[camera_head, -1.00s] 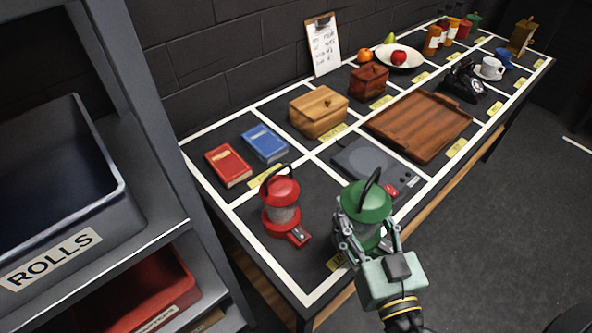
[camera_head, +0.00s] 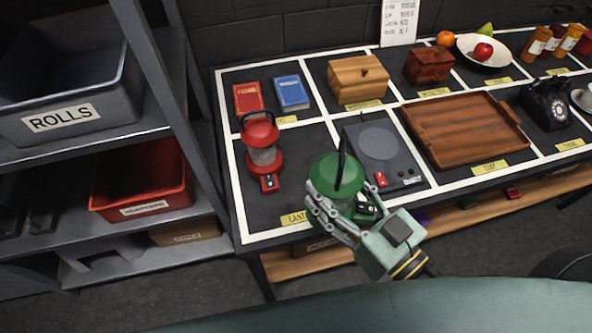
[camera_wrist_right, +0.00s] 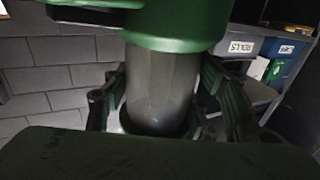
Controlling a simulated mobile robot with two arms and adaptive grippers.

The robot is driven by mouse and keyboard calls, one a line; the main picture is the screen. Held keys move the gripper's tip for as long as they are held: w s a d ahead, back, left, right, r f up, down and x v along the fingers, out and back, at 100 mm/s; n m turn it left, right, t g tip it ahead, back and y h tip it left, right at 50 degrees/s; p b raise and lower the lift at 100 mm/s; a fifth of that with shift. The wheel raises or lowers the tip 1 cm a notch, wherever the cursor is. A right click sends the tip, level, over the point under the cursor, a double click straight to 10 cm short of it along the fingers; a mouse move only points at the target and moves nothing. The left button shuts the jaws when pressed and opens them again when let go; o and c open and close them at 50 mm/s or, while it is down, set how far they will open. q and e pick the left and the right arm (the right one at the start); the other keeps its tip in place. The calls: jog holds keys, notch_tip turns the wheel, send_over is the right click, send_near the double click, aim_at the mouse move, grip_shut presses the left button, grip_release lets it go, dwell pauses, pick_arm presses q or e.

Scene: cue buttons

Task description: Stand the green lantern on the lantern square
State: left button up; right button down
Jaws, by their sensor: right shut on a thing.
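The green lantern (camera_head: 336,174) is in my right gripper (camera_head: 338,212), near the table's front edge by the lantern square's label. Its fingers close around the lantern's lower part, and the lantern looks roughly upright. In the right wrist view the lantern's grey glass (camera_wrist_right: 160,85) fills the middle between the fingers. I cannot tell whether its base touches the table. The lantern square (camera_head: 290,205) has a yellow label (camera_head: 296,217), and a red lantern (camera_head: 263,145) stands on its left part. My left gripper is not in view.
A grey device with a round plate (camera_head: 380,145) lies just behind and right of the green lantern. A red book (camera_head: 248,98) and blue book (camera_head: 291,92) lie behind the red lantern. A shelf with a ROLLS bin (camera_head: 60,118) stands at the left.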

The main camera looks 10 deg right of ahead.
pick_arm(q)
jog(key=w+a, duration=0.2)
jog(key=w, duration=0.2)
pick_arm(e)
jog(key=w+f+b, duration=0.1)
jog(key=w+f, duration=0.2)
jog(key=w, duration=0.1)
jog(key=w+a+f+b, duration=0.1)
jog(key=w+f, duration=0.2)
jog(key=f, duration=0.1)
jog(key=w+a+f+b, duration=0.1)
jog(key=w+f+b, duration=0.1)
jog(key=w+f, duration=0.1)
jog(key=shift+w+a+f, duration=0.15)
jog(key=shift+w+f, duration=0.05)
jog(key=shift+w, duration=0.2)
jog(key=shift+w+a+f, duration=0.1)
jog(key=shift+w+f, duration=0.05)
jog(key=shift+w, duration=0.25)
jog(key=shift+f, duration=0.15)
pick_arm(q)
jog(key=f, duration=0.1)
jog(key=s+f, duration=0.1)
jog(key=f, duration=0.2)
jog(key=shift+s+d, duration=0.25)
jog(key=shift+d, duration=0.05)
pick_arm(e)
jog(key=c, duration=0.7)
grip_release()
